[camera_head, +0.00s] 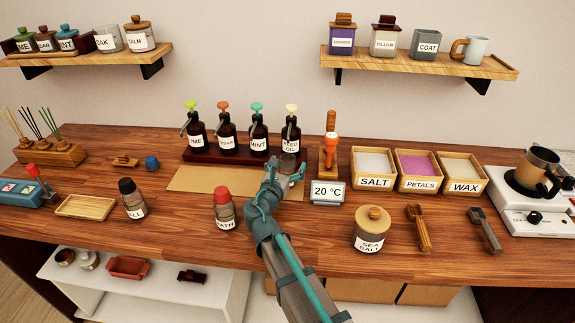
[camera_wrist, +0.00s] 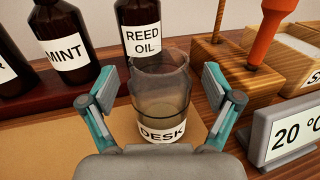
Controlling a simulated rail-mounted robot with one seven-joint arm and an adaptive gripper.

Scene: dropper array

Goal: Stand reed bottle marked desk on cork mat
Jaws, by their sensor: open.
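The clear reed bottle marked DESK (camera_wrist: 163,100) is upright in the wrist view, partly filled with amber liquid, in front of the REED OIL pump bottle (camera_wrist: 143,38). In the head view the reed bottle (camera_head: 288,164) shows only partly behind my gripper (camera_head: 282,177). The tan mat (camera_head: 205,180) lies in front of the pump bottles; it also shows in the wrist view (camera_wrist: 60,140). The reed bottle appears to be over its right end, but its base is hidden. My gripper (camera_wrist: 167,105) is open, one finger on each side of the bottle, with visible gaps.
The pump-bottle stand (camera_head: 230,157) is just behind. A 20 °C display (camera_head: 328,192) and a wooden stand with an orange-handled tool (camera_head: 329,150) are close on the right. A red-capped bottle (camera_head: 225,210) stands in front of the mat. The mat's left part is clear.

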